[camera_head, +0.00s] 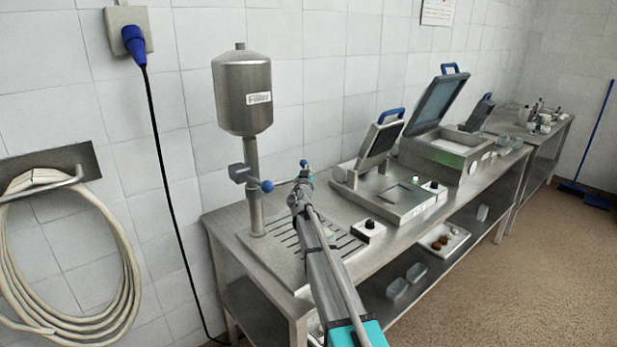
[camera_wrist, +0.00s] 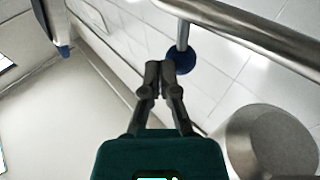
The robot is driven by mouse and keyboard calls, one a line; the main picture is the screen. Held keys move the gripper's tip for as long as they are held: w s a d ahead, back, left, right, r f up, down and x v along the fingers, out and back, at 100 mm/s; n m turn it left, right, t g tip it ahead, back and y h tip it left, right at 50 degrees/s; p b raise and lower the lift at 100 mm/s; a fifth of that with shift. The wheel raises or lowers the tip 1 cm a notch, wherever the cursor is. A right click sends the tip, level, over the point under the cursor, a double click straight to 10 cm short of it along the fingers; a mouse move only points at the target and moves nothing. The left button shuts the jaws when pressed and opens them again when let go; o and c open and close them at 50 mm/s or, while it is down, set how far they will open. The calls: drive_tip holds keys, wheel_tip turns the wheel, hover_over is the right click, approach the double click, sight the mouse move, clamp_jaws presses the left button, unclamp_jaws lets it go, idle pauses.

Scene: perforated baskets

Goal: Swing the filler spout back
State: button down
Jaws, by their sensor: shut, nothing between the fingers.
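The filler is a steel tank (camera_head: 243,92) on a post (camera_head: 254,205), over a slotted drip plate (camera_head: 290,258). A thin spout tube (camera_head: 284,182) runs right from the post clamp, past a blue ball (camera_head: 267,186) near the post. Another blue ball knob (camera_head: 304,163) shows at my gripper tip. My gripper (camera_head: 302,180) is shut and empty, in front of the spout's outer part. In the wrist view, my shut fingertips (camera_wrist: 158,69) are just left of a blue ball (camera_wrist: 181,60) on a short rod below a steel tube (camera_wrist: 250,28). I cannot tell whether they touch it.
A sealing machine with a raised lid (camera_head: 381,138) and a larger one with an open lid (camera_head: 436,103) stand right of the filler on the steel bench (camera_head: 222,222). A control box (camera_head: 369,231) sits by the drip plate.

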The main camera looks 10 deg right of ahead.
sight(303, 167)
drive_tip(key=shift+w+a, duration=0.25)
drive_tip(key=shift+w, duration=0.4)
drive_tip(key=shift+w+a, duration=0.2)
drive_tip(key=shift+w, duration=0.55)
drive_tip(key=shift+w+a+r, duration=0.15)
drive_tip(key=shift+s+d+f, duration=0.2)
drive_tip(key=shift+s+f, duration=0.1)
drive_tip(key=shift+s, duration=0.2)
drive_tip(key=s+d+f+b, duration=0.2)
drive_tip(key=s+d, duration=0.2)
drive_tip(key=s, duration=0.8)
drive_tip(key=shift+s+f+b, duration=0.15)
drive_tip(key=shift+s+b, duration=0.15)
drive_tip(key=shift+s, duration=0.1)
